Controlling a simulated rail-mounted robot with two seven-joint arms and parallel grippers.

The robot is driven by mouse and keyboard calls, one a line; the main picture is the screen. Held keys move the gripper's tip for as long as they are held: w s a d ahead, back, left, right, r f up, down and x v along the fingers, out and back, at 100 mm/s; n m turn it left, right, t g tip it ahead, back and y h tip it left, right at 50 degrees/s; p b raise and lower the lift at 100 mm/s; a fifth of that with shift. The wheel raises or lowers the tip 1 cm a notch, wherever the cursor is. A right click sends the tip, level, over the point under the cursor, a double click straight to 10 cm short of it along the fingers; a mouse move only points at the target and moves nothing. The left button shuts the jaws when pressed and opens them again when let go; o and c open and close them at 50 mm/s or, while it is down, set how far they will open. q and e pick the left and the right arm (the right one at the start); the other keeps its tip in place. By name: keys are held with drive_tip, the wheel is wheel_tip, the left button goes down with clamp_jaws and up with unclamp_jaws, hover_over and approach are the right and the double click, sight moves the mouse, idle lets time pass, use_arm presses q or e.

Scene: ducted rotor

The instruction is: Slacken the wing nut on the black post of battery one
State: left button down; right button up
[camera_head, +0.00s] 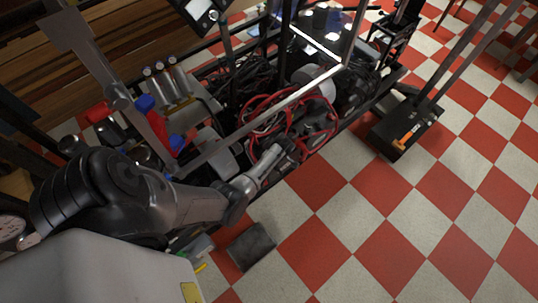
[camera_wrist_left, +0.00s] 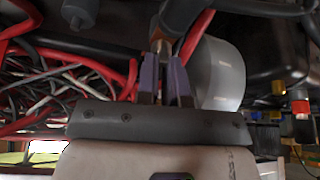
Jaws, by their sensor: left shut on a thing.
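My left gripper (camera_head: 290,146) reaches from the left to the near side of the machine frame, among red and black cables. In the left wrist view its two purple-grey fingers (camera_wrist_left: 165,78) are closed around a small part at the foot of a brass-coloured post (camera_wrist_left: 160,38). This fits the wing nut on its post, but the fingers hide most of it and I cannot make out the wings. A dark cable lies right against the post. I cannot tell which battery this is. My right gripper is not in view.
Red cables (camera_head: 262,112) crowd the gripper. A pale grey cylinder (camera_wrist_left: 218,72) stands close to the right of the fingers in the wrist view. A light frame bar (camera_head: 300,92) crosses the machine. The checkered floor (camera_head: 370,220) at the right is mostly open.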

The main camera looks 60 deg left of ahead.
use_arm(q)
drive_tip(key=shift+f+n, duration=0.15)
drive_tip(key=shift+n, duration=0.35)
drive_tip(key=c, duration=1.2)
unclamp_jaws()
drive_tip(key=shift+c, duration=0.2)
drive_tip(key=shift+r, duration=0.35)
drive_tip(key=p+v, duration=0.6)
drive_tip(key=v, duration=0.7)
drive_tip(key=shift+w, duration=0.25)
drive_tip(key=shift+r, duration=0.1)
